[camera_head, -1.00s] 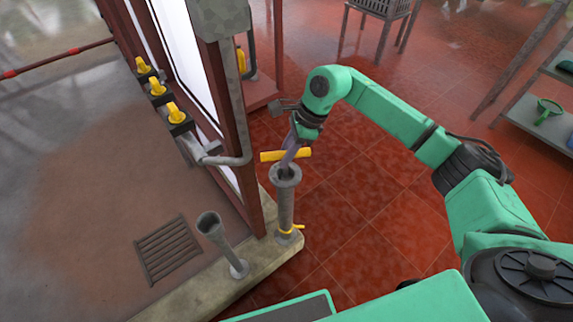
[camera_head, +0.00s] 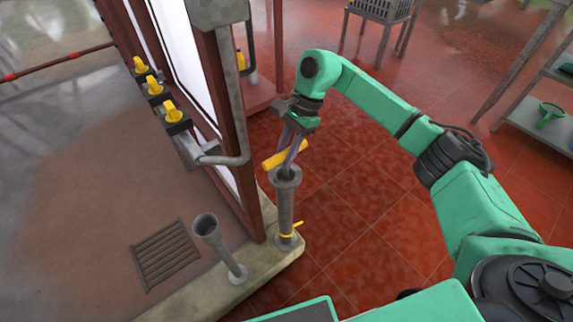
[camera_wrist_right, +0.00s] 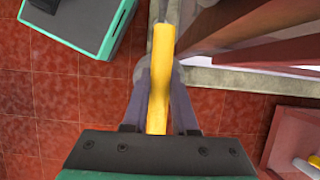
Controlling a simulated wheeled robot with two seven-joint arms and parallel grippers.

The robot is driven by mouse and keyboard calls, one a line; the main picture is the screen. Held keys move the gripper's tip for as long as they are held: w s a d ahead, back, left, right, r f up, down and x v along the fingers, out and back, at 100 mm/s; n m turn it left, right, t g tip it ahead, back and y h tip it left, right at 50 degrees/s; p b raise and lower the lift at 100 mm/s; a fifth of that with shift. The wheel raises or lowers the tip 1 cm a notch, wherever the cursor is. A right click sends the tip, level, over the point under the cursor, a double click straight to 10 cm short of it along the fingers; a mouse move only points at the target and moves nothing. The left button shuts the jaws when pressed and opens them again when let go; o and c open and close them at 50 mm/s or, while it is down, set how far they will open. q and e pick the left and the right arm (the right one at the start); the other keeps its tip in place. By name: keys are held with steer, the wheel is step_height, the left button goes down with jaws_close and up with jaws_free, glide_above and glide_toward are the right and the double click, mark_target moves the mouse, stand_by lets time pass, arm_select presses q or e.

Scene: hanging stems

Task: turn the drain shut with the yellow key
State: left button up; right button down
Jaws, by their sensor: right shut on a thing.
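The yellow key (camera_head: 273,160) is a bar handle above the flanged top of an upright grey post (camera_head: 285,205). The bar lies slanted, its right end higher in the head view. My right gripper (camera_head: 288,152) is shut on the bar from above. In the right wrist view the key (camera_wrist_right: 160,65) runs lengthwise between the two fingers of the gripper (camera_wrist_right: 160,95). A small yellow piece (camera_head: 292,230) sits low on the post, also slanted. The key's lower end inside the post is hidden. My left gripper is out of view.
A grey funnel-topped pipe (camera_head: 218,245) and a floor grate (camera_head: 165,254) lie left of the post. The red tiled floor to the right is open.

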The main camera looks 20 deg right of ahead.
steer(key=shift+f+n+g+b, duration=0.25)
steer(key=shift+n+g+b, duration=0.05)
steer(key=shift+n, duration=0.6)
steer(key=shift+r+n+g+h, duration=0.15)
steer(key=shift+n+g+h, duration=0.15)
steer(key=shift+n, duration=0.4)
steer(key=shift+c, duration=1.2)
jaws_free()
steer(key=shift+r, duration=0.1)
steer(key=shift+r+p, duration=2.95)
steer(key=shift+r, duration=1.4)
steer(key=shift+f, duration=0.15)
